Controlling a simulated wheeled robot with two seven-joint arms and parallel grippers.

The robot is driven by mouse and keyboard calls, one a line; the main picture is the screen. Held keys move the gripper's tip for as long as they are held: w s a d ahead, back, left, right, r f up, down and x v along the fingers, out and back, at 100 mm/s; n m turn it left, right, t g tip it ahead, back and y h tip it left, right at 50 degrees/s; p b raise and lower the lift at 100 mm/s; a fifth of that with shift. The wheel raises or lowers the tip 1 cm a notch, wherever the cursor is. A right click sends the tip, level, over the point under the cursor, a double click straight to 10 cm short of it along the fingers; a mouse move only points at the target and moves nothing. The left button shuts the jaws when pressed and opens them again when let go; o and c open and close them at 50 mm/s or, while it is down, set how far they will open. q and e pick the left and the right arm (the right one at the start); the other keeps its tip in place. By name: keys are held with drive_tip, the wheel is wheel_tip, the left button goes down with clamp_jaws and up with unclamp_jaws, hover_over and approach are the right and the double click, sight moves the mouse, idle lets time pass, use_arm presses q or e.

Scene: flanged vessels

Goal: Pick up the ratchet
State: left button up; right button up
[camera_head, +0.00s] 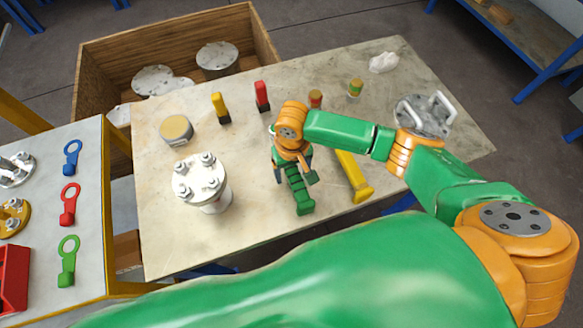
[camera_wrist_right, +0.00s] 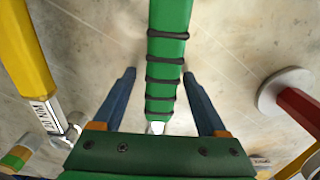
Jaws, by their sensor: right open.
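A green handle with black bands, which I take to be the ratchet (camera_head: 298,187), lies on the stone-topped table below my right gripper (camera_head: 294,170). In the right wrist view the ratchet (camera_wrist_right: 167,65) runs up the middle, its metal neck at the gripper's body; its far end is hidden. My right gripper (camera_wrist_right: 158,95) is open, one dark finger on each side of the handle, with visible gaps. I cannot tell the exact height of the fingertips above the table. My left gripper is not in view.
A yellow-handled tool (camera_head: 354,178) lies close to the right of the ratchet. A white flanged vessel (camera_head: 203,183) stands to the left. A grey flange with handles (camera_head: 425,115) sits at the right. A wooden crate (camera_head: 95,70) stands behind. The table's front left is clear.

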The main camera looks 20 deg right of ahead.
drive_tip(key=shift+w+f, duration=0.1)
drive_tip(key=shift+w, duration=0.1)
drive_tip(key=shift+s, duration=0.15)
drive_tip(key=c, duration=1.1)
clamp_jaws()
wheel_tip(320, 180, up, 3)
drive_tip(key=s+r, duration=0.1)
drive_tip(key=r, duration=0.1)
drive_tip(key=s+r+p, duration=0.1)
drive_tip(key=s+r, duration=0.1)
drive_tip(key=s+a+r, duration=0.1)
drive_tip(key=r, duration=0.1)
drive_tip(key=shift+s+a+r+p, duration=0.1)
drive_tip(key=shift+s+p, duration=0.1)
drive_tip(key=shift+p, duration=0.1)
drive_tip(key=s+a+r+p, duration=0.1)
drive_tip(key=s+r, duration=0.3)
drive_tip(key=s, duration=0.5)
drive_tip(key=shift+a+p, duration=0.4)
drive_tip(key=shift+p, duration=0.3)
